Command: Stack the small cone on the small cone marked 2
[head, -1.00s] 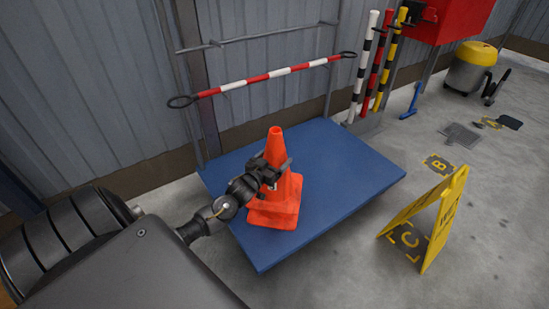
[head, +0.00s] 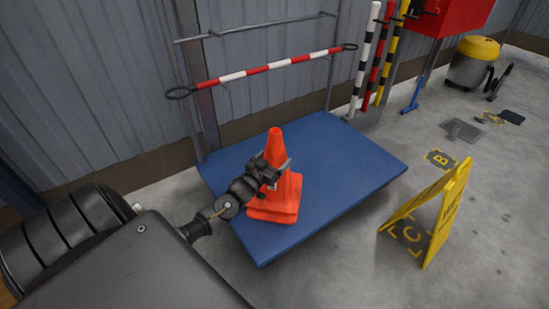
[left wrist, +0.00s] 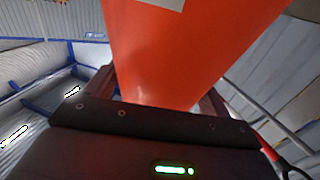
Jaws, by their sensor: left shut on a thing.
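An orange small cone (head: 276,145) is upright over the blue platform, with my left gripper (head: 271,174) shut on its upper part. It fills the upper middle of the left wrist view (left wrist: 190,50), where a pale patch shows at the top edge. A second orange cone (head: 268,215) stands on the platform directly under it. The held cone sits around it, and only its lower edge shows. I cannot tell whether the held cone rests fully on it. No number mark is readable. My right gripper is not in view.
The blue platform (head: 345,160) is a cart deck with bare room right of the cones. A red-white bar (head: 270,68) spans its back. A yellow floor sign (head: 432,212) stands to the right. Striped posts (head: 364,62) and a yellow-topped bin (head: 473,62) stand behind.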

